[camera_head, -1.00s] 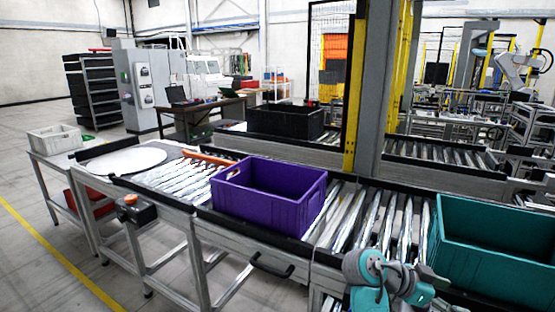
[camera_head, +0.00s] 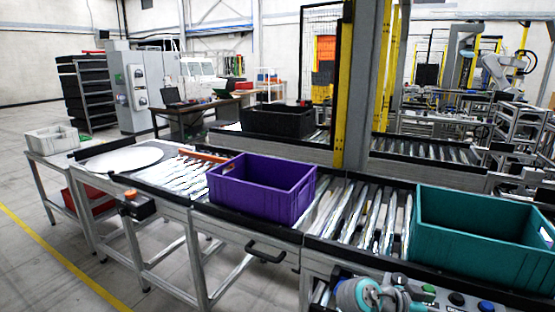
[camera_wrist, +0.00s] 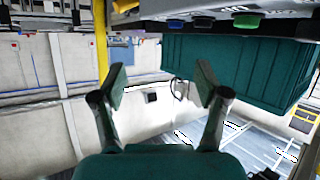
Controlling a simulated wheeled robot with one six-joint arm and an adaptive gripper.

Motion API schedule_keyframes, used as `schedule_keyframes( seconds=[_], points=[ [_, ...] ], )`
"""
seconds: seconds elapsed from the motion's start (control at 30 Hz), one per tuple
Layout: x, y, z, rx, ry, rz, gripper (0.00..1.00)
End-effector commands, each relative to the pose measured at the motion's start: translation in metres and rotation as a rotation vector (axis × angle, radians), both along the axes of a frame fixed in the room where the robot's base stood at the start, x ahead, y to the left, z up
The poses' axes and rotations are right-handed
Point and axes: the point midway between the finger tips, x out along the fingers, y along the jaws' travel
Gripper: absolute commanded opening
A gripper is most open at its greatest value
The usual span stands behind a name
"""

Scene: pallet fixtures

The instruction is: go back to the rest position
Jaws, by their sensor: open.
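My gripper (camera_wrist: 160,85) shows in the wrist view with its two fingers spread apart and nothing between them. It is open. The wrist view appears upside down, with a teal crate (camera_wrist: 240,65) at its upper right, apart from the fingers. In the head view, part of my arm is at the bottom, in front of the conveyor, and my fingers cannot be made out there.
A purple crate (camera_head: 262,192) and a teal crate (camera_head: 480,240) stand on the roller conveyor (camera_head: 345,215). A black crate (camera_head: 278,120) is on the conveyor behind. A yellow post (camera_head: 344,90) rises between them. A grey bin (camera_head: 52,139) sits at the left. Floor at the lower left is clear.

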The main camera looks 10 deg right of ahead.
Motion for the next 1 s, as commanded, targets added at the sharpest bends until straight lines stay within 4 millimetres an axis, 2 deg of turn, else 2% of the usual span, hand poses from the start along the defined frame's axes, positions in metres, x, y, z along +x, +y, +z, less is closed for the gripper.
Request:
schedule_keyframes(
  seconds=[0.27, 0.47, 0.7, 0.9, 1.0],
  points=[
    [-0.010, 0.008, -0.057, -0.001, 0.098, 0.205, 0.74],
    [-0.029, 0.027, -0.118, 0.003, 0.189, 0.447, 0.74],
    [-0.067, 0.062, -0.180, 0.017, 0.258, 0.737, 0.74],
    [-0.109, 0.098, -0.217, 0.033, 0.276, 0.957, 0.74],
    [-0.134, 0.117, -0.229, 0.039, 0.272, 1.058, 0.74]
  ],
)
